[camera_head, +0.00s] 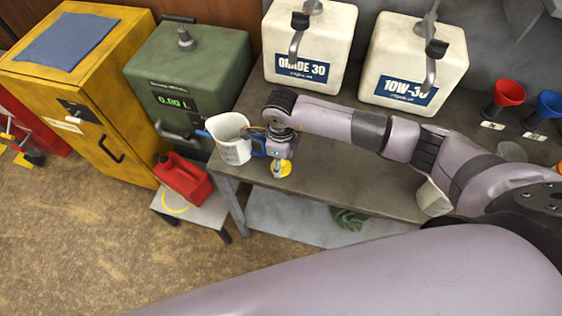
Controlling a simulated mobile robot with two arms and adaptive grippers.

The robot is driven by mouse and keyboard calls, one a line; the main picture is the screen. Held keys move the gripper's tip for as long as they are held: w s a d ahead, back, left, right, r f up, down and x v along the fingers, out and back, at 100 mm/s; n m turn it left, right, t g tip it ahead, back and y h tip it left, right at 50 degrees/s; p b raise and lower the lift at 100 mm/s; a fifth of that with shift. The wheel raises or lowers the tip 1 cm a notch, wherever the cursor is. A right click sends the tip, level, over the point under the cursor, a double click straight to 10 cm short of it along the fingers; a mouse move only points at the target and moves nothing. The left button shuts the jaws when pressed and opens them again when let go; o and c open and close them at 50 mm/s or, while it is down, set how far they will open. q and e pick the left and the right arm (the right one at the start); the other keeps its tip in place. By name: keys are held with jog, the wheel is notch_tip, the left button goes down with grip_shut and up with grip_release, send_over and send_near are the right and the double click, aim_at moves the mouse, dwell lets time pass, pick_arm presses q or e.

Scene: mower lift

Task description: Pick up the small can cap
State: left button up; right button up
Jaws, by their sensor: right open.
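A small round yellow piece (285,169), which looks like the can cap, lies at the bench's front edge. My right gripper (278,168) points down right over it, open, and its fingers cover part of it. I cannot tell whether they touch it. A red fuel can (184,180) stands on a low stand at the left; its top is too small to make out clearly. My left gripper is not in view.
A white measuring jug (231,142) with a blue handle stands just left of my right gripper. Two white oil containers (310,50) (412,65), a green dispenser (190,75) and a yellow cabinet (95,90) stand behind and left.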

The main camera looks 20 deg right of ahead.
jog(key=c, duration=1.1)
jog(key=shift+o, duration=0.2)
